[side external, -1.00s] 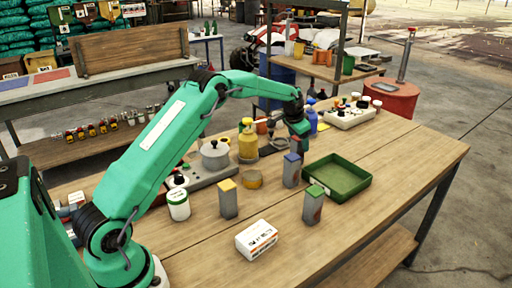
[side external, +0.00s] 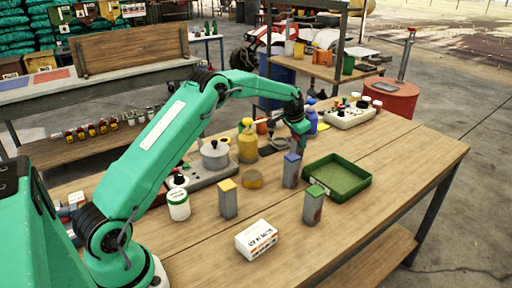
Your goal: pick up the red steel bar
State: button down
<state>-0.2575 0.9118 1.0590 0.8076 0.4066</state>
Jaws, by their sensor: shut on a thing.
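My gripper (side external: 301,136) is beyond the blue-topped grey bar (side external: 291,171), near the back edge of the wooden table. It points down and is shut on a slim bar, taken to be the red steel bar (side external: 303,146). That bar is small and mostly hidden by the jaws and the blue-topped bar, and I cannot tell whether its foot touches the table. A yellow-topped grey bar (side external: 228,200) and a green-topped grey bar (side external: 313,206) stand upright closer to the camera.
A green tray (side external: 362,197) lies right of the bars. A blue bottle (side external: 312,122) and yellow bottle (side external: 248,142) stand near my gripper. A white box (side external: 257,240), white jar (side external: 179,206) and pot (side external: 215,154) are on the table. The table's right end is clear.

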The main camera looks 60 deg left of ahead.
jog(key=shift+r, duration=0.8)
notch_tip(320, 180, up, 3)
jog(key=shift+d+f, duration=0.1)
jog(key=s+d+r, duration=0.3)
jog(key=d+r, duration=0.3)
jog(key=d, duration=0.5)
jog(key=shift+s+r+h, duration=0.15)
jog(key=shift+r+h, duration=0.15)
